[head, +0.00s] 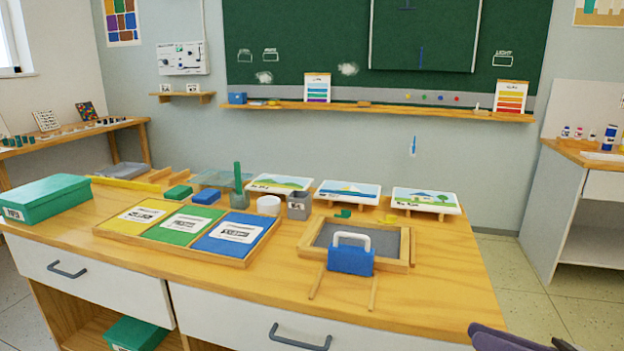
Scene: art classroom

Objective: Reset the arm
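Only a small dark purple-grey part of my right gripper (497,338) shows, at the bottom right corner in the head view. My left arm and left gripper are out of view.
A wooden table (450,290) fills the middle. On it are a blue block with a white handle (351,258) at a framed grey tray (309,252), a three-colour board (103,231), picture cards and a green box (50,199). The table's right front is clear.

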